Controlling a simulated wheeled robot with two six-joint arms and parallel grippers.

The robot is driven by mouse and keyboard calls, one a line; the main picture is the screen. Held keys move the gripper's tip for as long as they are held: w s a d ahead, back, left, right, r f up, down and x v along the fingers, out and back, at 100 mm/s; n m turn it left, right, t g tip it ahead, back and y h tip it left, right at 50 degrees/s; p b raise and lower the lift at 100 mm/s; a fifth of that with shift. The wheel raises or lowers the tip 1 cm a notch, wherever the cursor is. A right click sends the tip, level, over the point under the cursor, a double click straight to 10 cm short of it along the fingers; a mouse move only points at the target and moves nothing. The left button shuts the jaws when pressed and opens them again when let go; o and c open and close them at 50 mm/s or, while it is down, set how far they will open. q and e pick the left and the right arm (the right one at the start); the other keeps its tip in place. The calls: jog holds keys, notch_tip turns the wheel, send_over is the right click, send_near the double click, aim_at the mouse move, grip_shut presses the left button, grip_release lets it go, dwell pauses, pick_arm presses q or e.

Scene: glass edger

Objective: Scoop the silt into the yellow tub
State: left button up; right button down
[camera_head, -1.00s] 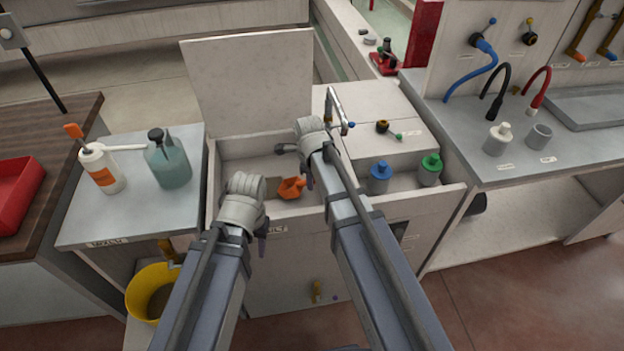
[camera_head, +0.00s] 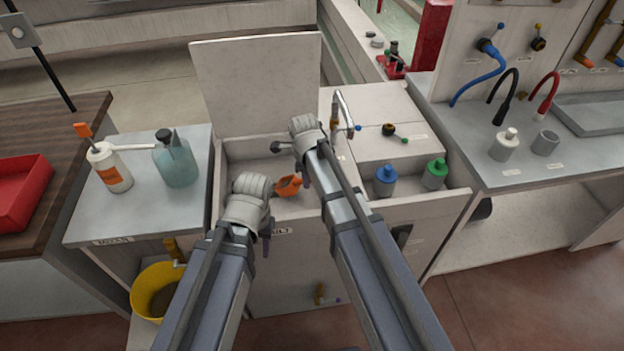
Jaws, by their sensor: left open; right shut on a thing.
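My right gripper (camera_head: 305,178) is over the open settling tank (camera_head: 230,150), shut on an orange scoop (camera_head: 289,186) low inside it. The arm hides most of the grip. Whether the scoop holds silt cannot be told. My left gripper (camera_head: 264,232) is open and empty at the tank's front left, near the label on its front wall. No silt shows clearly in the tank.
A white bottle (camera_head: 112,172) and a teal jug (camera_head: 177,163) stand on the side table (camera_head: 90,225). The tank's raised lid (camera_head: 258,80) stands behind. A tap (camera_head: 341,110), a blue-capped bottle (camera_head: 385,183) and a green-capped bottle (camera_head: 434,175) are at the tank's right.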

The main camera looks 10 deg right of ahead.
jog(key=shift+w+a, duration=0.3)
jog(key=shift+a, duration=0.25)
jog(key=shift+w+a, duration=0.3)
jog(key=shift+a, duration=0.25)
jog(key=shift+w+a, duration=0.35)
jog(key=shift+a, duration=0.3)
jog(key=shift+w+a, duration=0.4)
jog(key=shift+a, duration=0.3)
jog(key=shift+w+a, duration=0.35)
jog(key=shift+a, duration=0.3)
